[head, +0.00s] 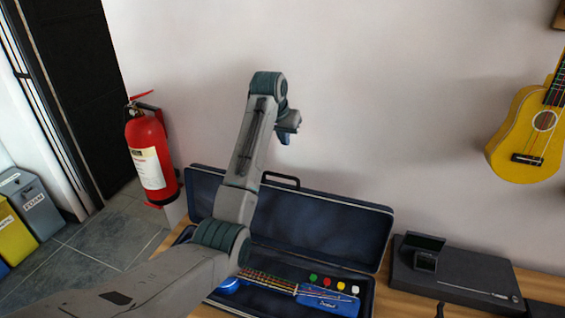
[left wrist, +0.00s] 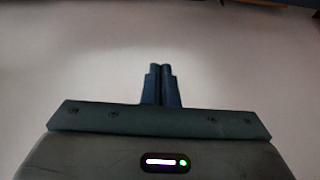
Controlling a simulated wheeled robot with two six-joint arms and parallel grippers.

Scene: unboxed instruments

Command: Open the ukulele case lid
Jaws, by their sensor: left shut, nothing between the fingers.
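The ukulele case (head: 325,228) stands on the wooden table with its dark blue lid raised, leaning back near the wall. Its handle shows at the lid's top edge. In the open base lie a blue ukulele (head: 325,302), strings facing up, and several small coloured round pieces (head: 326,282). My left arm crosses in front of the case and hides part of its lid and base. My left gripper (head: 284,138) is above the lid, apart from it. In the left wrist view the fingers (left wrist: 161,72) are together with nothing between them. My right gripper is not in view.
A flat black case (head: 455,278) with a small open box on it lies to the right on the table. A yellow ukulele (head: 520,150) hangs on the wall. A red fire extinguisher (head: 150,155) and bins (head: 35,205) stand at left.

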